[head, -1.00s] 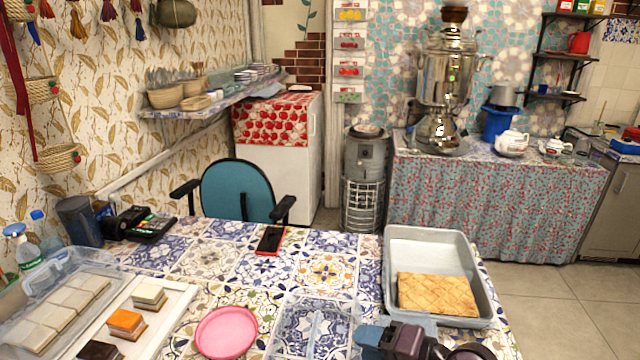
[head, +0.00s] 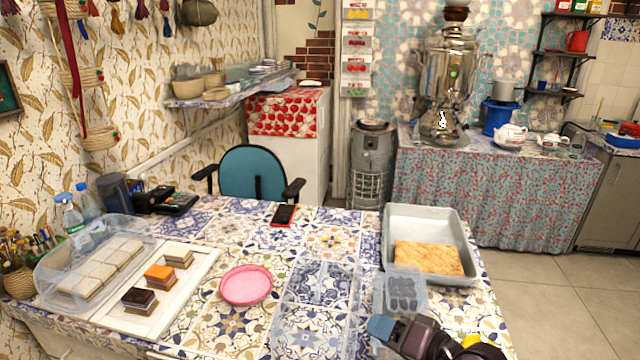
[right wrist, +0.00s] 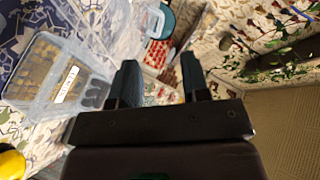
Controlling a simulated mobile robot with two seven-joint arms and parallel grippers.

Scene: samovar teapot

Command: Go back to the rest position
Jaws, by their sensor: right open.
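My right gripper (head: 380,326) is at the bottom of the head view, by the table's near right part. In the right wrist view its two dark fingers (right wrist: 160,84) stand apart with nothing between them. My left gripper is not in view.
The tiled table (head: 330,240) holds a grey tray of pastry (head: 470,270), a pink plate (head: 246,285), a white board with cakes (head: 190,290) and a clear tub of cakes (head: 65,255). A blue chair (head: 250,173) stands behind. Floor at right is clear.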

